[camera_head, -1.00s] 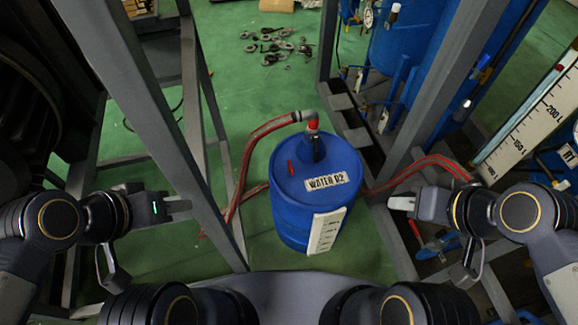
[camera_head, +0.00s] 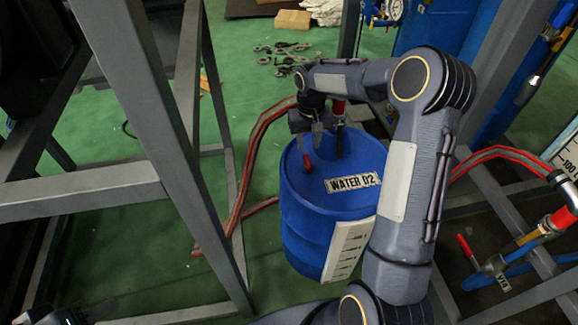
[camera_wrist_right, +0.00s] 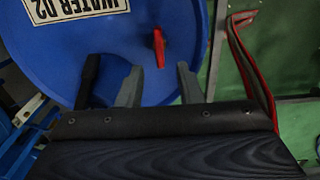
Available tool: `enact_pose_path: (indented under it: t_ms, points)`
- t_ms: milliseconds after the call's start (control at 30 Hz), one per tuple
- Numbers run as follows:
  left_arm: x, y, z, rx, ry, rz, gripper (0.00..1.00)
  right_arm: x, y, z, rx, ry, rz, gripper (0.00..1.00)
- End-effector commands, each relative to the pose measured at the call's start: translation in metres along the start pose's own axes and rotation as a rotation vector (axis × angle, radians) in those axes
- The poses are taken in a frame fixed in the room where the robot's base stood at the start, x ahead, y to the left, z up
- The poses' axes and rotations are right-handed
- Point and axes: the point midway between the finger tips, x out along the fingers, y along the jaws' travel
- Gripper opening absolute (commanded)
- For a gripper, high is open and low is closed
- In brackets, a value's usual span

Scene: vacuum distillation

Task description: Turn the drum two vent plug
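The blue drum (camera_head: 325,220) labelled WATER 02 (camera_head: 353,182) stands upright on the floor. Its small red vent plug (camera_head: 307,163) sticks up from the lid. My right gripper (camera_head: 311,150) reaches over the lid with its fingers pointing down just above the plug. In the right wrist view the two grey fingers (camera_wrist_right: 159,72) are apart, and the red plug (camera_wrist_right: 160,48) shows in line with the gap, just beyond the tips. Nothing is between the fingers. My left gripper (camera_head: 85,312) is cut off at the bottom left, and its fingers are unclear.
A red hose (camera_head: 250,160) runs left of the drum. Grey frame posts (camera_head: 165,130) stand left and right. A valve with a red handle (camera_head: 466,247) is at right.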

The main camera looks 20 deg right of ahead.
Motion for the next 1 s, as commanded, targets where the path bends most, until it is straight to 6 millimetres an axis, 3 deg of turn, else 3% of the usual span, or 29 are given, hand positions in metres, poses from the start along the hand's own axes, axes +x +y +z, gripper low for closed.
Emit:
enact_pose_path:
  t_ms: [400,600,833,1000]
  points:
    - [0.009,-0.004,0.004,0.0,0.0,0.0,0.36,0.061,0.0,0.001,0.0,-0.004,0.0,0.33]
    - [0.01,-0.004,0.005,0.0,0.0,0.0,0.36,0.073,0.0,0.0,-0.001,0.0,0.0,0.33]
    - [0.01,-0.004,0.005,0.0,0.0,0.0,0.36,0.074,0.0,0.0,-0.001,0.0,0.0,0.33]
    - [0.01,-0.004,0.005,0.0,0.0,0.0,0.36,0.074,0.0,0.0,-0.001,0.0,0.0,0.13]
